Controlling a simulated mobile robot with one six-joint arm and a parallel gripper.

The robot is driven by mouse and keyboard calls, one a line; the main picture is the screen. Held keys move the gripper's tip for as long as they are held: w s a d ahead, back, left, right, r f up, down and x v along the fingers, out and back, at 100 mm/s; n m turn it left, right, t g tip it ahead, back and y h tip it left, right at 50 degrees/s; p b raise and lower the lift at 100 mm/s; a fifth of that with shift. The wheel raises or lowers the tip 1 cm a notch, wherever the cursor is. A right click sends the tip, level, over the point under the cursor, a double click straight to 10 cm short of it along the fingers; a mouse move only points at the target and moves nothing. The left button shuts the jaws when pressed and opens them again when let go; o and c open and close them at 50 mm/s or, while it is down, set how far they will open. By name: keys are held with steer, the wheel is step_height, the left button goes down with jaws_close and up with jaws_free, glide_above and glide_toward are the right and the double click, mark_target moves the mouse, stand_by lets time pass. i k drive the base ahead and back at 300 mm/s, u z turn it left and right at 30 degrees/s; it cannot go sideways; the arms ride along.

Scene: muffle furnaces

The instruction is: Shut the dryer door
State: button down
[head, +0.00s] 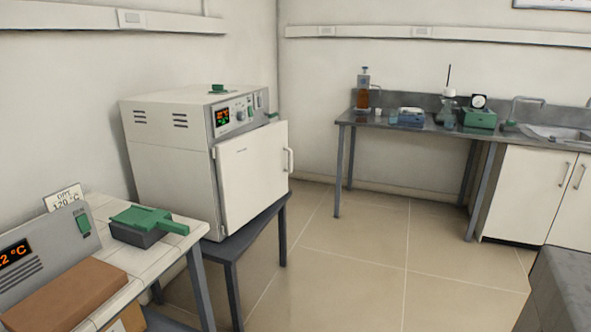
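The dryer (165,150) is a white box with a lit display and knobs on its upper front panel. It stands on a dark table at left centre. Its white door (250,178) covers most of the front and looks partly open. The door's right edge, with a pale vertical handle (289,160), stands out past the right side of the body. The inside of the dryer is hidden behind the door. My gripper is not in view.
A white-tiled table (152,262) at lower left holds a green-lidded box (145,225), a brown block (68,295) and a display unit (45,255). A lab bench (385,123) with glassware and a sink stands at the back right. The tiled floor (350,255) before the dryer is clear.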

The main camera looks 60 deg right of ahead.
mark_target(252, 171)
steer(key=z, duration=0.5)
steer(key=k, duration=0.15)
steer(key=u, duration=2.9)
steer(key=k, duration=1.65)
steer(key=z, duration=0.15)
